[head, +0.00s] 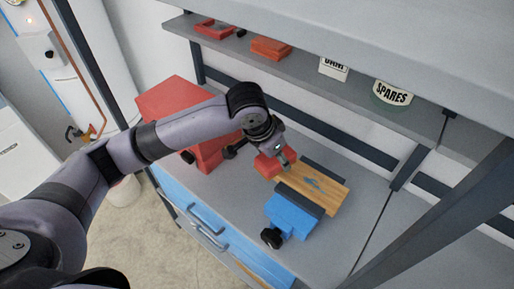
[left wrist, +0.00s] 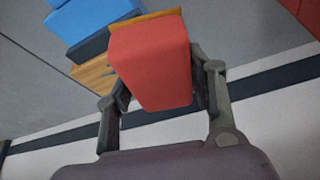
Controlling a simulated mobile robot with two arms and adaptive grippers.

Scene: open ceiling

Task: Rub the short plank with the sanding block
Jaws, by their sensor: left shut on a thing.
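The red sanding block (head: 267,166) is held by my left gripper (head: 281,160) above the bench, by the left end of the plank. In the left wrist view the block (left wrist: 152,65) fills the space between the two fingers (left wrist: 160,92), with a tan strip along its far edge. The short wooden plank (head: 332,196) lies between the dark jaws of a blue vise (head: 290,215) and bears a blue-grey mark. Part of the plank (left wrist: 92,76) shows behind the block in the left wrist view. I cannot tell whether block and plank touch. My right gripper is not in view.
A red box (head: 172,98) stands on the grey bench (head: 345,245), behind my left arm. A shelf (head: 290,72) above holds red items and a white tin marked SPARES (head: 393,94). The bench right of the vise is clear.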

